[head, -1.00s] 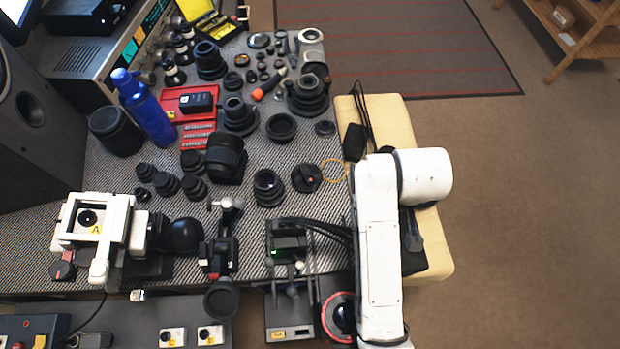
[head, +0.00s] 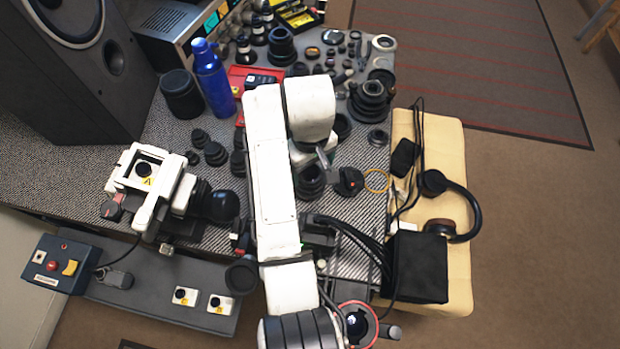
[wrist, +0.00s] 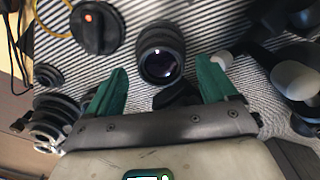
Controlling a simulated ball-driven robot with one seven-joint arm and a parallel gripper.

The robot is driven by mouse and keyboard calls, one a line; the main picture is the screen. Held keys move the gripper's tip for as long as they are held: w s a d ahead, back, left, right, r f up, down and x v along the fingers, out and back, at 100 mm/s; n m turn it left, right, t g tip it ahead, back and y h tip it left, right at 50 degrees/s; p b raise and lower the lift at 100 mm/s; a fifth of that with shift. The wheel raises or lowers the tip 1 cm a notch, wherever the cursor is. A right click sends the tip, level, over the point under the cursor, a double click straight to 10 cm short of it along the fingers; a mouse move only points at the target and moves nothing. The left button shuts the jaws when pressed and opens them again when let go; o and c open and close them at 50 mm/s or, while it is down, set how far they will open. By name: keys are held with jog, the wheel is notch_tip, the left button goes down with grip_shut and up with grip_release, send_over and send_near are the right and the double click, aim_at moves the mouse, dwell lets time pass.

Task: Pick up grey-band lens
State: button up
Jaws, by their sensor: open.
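A black lens (wrist: 160,55) with a dark, shiny front glass stands on the patterned table top. It is the likely grey-band lens, but I cannot make out a grey band on it. It shows in the head view (head: 309,184), partly covered by my arm. My gripper (wrist: 163,72) is open, with its green fingers spread to either side of the lens's near edge in the wrist view. The fingers look apart from the lens, and nothing is between them in grip. In the head view the gripper is mostly hidden behind my arm.
A black cap with a red dot (wrist: 95,28) lies beside the lens, with a yellow ring (head: 377,181) past it. A stacked lens (head: 370,100) and a flat disc (head: 378,137) stand farther back. A blue bottle (head: 213,80) stands left, with other lenses around.

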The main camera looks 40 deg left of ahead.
jog(key=shift+s+f, duration=0.1)
jog(key=shift+f, duration=2.6)
jog(key=c, duration=1)
